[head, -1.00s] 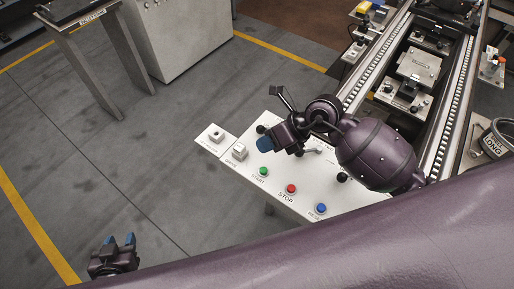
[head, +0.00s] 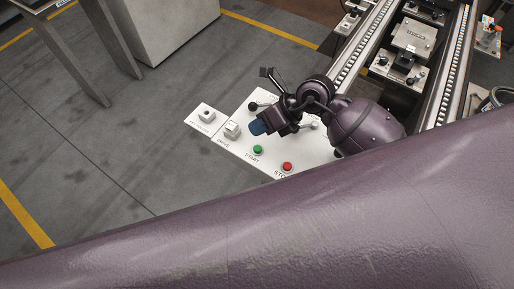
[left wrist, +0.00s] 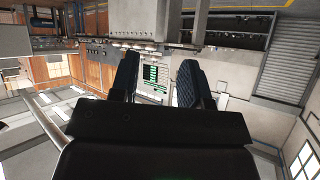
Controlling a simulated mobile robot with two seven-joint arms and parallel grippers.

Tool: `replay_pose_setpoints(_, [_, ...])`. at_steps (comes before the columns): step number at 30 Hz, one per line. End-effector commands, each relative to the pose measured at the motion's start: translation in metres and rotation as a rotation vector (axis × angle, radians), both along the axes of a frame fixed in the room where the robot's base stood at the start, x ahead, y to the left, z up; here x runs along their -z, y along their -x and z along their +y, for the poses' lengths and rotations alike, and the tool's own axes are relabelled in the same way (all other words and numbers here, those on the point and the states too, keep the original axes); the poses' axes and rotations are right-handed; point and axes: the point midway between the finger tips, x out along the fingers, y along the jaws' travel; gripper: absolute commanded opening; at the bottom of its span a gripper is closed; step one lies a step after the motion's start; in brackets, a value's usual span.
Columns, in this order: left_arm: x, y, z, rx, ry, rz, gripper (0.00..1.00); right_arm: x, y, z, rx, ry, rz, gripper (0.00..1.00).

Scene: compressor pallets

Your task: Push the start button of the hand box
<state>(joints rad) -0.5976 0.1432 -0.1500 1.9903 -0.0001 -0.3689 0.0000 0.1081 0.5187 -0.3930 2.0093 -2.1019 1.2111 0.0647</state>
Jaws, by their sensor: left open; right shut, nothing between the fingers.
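The hand box (head: 239,152) is a white panel in the middle of the head view. Its green start button (head: 257,150) is in plain sight, with the label START beneath it. A red stop button (head: 287,167) sits to its right, its label partly covered by my arm. My right gripper (head: 257,127) is over the panel, its blue fingertips shut and empty, just above the green button in the picture. I cannot tell its height over the panel. My left gripper (left wrist: 157,80) shows only in the left wrist view, open, with nothing between its fingers.
A white drive switch (head: 232,130) and another switch box (head: 206,117) sit left of the start button. A roller conveyor (head: 362,60) with fixtures runs behind at the right. Grey floor (head: 110,150) is clear at left. My large purple arm link covers the bottom.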

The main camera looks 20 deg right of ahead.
Motion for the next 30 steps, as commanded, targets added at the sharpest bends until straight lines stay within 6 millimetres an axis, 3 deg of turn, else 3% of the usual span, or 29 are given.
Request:
replay_pose_setpoints(1, [0.012,0.002,0.0,0.0,0.0,0.008,0.43,0.012,0.001,0.0,0.0,-0.001,0.005,0.0])
replay_pose_setpoints(11, [0.043,0.01,0.0,0.0,0.0,0.042,0.43,0.045,0.001,0.0,0.0,0.001,0.005,0.0])
replay_pose_setpoints(17, [0.04,0.007,-0.001,0.002,0.001,0.034,0.43,0.054,0.0,0.0,0.0,0.0,0.002,0.0])
replay_pose_setpoints(30, [0.039,0.004,-0.002,0.004,0.0,0.028,0.43,0.054,0.0,0.0,-0.001,-0.001,0.0,0.0])
